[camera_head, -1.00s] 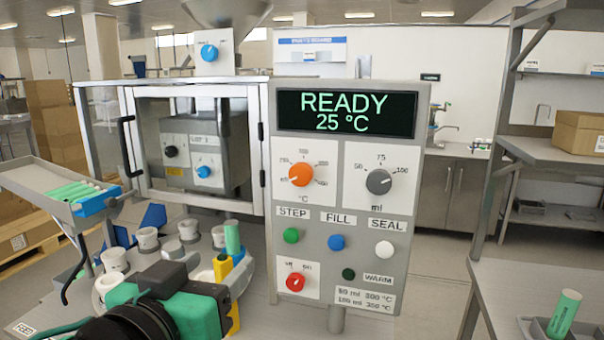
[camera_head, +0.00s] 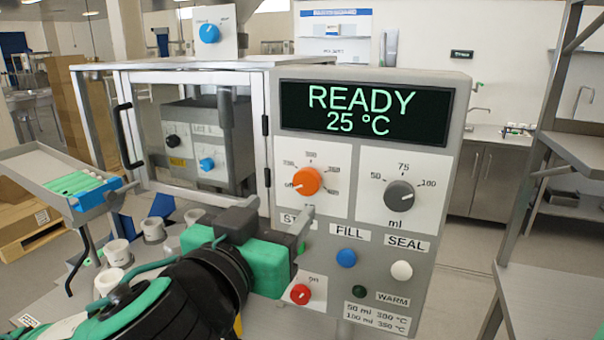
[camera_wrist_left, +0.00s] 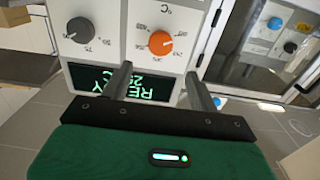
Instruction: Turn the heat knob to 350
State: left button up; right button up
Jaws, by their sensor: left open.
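The orange heat knob (camera_head: 307,181) is on the grey control panel, on a white plate with a °C scale. Its white mark points to the lower left, near the low end of the scale. The display (camera_head: 375,111) reads READY and 25 °C. My left gripper (camera_head: 303,217) is open, just below the knob in the head view, and covers the green STEP button. In the upside-down left wrist view the knob (camera_wrist_left: 160,43) lies beyond the two fingertips (camera_wrist_left: 157,78), roughly in line with the gap between them. The fingers appear apart from it. My right gripper is not in view.
A grey ml knob (camera_head: 399,196) is right of the heat knob. The blue FILL button (camera_head: 346,258), white SEAL button (camera_head: 402,270) and red switch (camera_head: 300,294) are below. A glass-doored cabinet (camera_head: 195,140) stands left. White cups (camera_head: 118,253) are on the lower left.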

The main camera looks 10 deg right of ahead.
aim_at(305, 182)
pick_arm(q)
jog(key=p+x, duration=0.1)
jog(key=x, duration=0.7)
jog(key=shift+w, duration=0.1)
jog(key=shift+w+d, duration=0.45)
jog(key=shift+w, duration=0.1)
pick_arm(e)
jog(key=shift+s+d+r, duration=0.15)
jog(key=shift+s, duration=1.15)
pick_arm(q)
jog(key=shift+c, duration=0.2)
jog(key=c, duration=0.9)
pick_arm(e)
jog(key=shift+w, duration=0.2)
